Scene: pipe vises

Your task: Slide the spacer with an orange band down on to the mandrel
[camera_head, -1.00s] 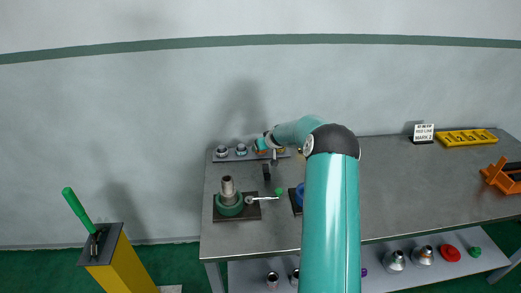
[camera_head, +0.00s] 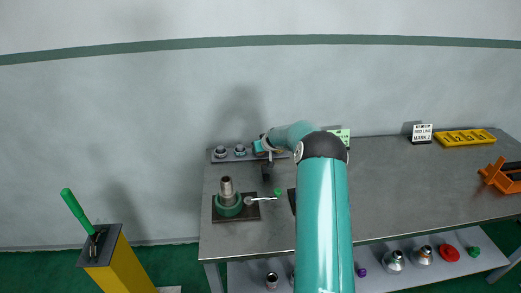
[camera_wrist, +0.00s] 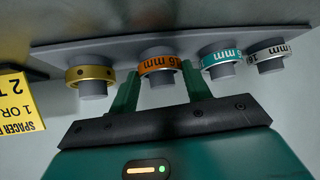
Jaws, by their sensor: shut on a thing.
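The orange-banded spacer (camera_wrist: 157,64), with dark "mm" lettering, is around a grey peg on a rack (camera_wrist: 120,50) in the wrist view. My gripper (camera_wrist: 159,72) is shut on it, one green finger on each side. A gold spacer (camera_wrist: 89,73), a teal-banded spacer (camera_wrist: 221,58) and a white-banded spacer (camera_wrist: 266,54) sit on neighbouring pegs. In the head view my gripper (camera_head: 259,147) is at the rack by the wall, and the orange band is mostly hidden. An upright grey post (camera_head: 226,186), possibly the mandrel, stands in a green vise (camera_head: 229,207).
A yellow sign (camera_wrist: 20,105) stands beside the rack. My arm hides the bench middle. A white sign (camera_head: 421,133), yellow tray (camera_head: 464,138) and orange vise (camera_head: 500,177) are at right. A yellow post (camera_head: 122,265) stands at left.

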